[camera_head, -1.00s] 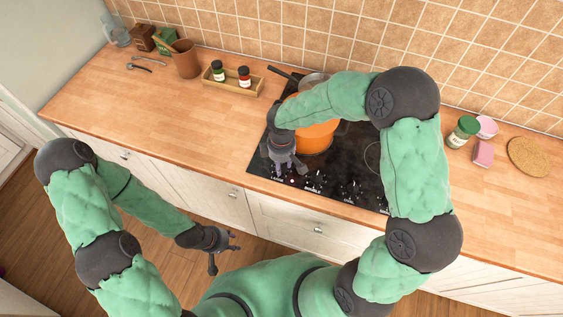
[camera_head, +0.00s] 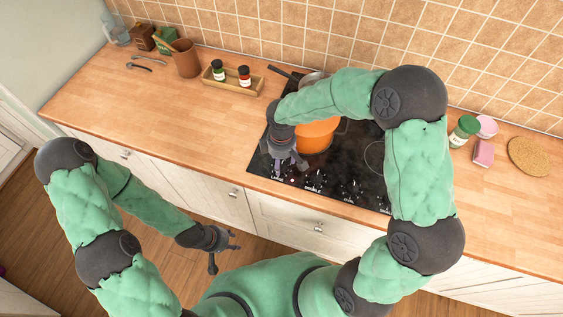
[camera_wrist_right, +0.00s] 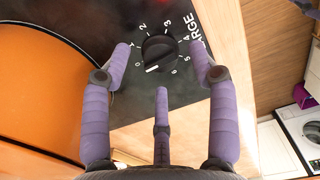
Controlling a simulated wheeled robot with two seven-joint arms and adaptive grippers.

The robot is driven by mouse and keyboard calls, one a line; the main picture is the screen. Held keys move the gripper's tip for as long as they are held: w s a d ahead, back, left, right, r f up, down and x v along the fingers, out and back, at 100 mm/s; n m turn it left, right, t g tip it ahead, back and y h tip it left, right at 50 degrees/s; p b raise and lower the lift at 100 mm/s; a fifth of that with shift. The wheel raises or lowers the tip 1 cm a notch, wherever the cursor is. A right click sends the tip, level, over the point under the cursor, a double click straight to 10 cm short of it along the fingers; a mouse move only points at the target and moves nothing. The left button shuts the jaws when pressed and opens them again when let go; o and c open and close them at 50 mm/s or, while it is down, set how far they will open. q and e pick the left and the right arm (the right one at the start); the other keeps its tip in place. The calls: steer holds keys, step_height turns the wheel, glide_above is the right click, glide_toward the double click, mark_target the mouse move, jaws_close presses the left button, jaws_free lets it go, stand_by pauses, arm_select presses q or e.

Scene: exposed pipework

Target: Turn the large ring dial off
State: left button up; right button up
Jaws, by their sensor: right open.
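In the head view, my right gripper (camera_head: 289,165) is over the front left of the black hob (camera_head: 340,185) and hides the dial. My left gripper (camera_head: 222,246) is open and empty, low in front of the drawers.
An orange pot (camera_head: 316,136) stands on the hob right behind my right gripper. More knobs (camera_head: 348,188) line the hob's front edge to the right. A wooden tray (camera_head: 232,84) with two jars stands on the counter at the left. The counter's front left is clear.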

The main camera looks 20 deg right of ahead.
mark_target(282, 164)
step_height(282, 164, up, 10)
steer(key=shift+r, duration=0.2)
arm_select(q)
steer(key=shift+s, duration=0.1)
arm_select(e)
steer(key=shift+f, duration=0.1)
stand_by(0.5)
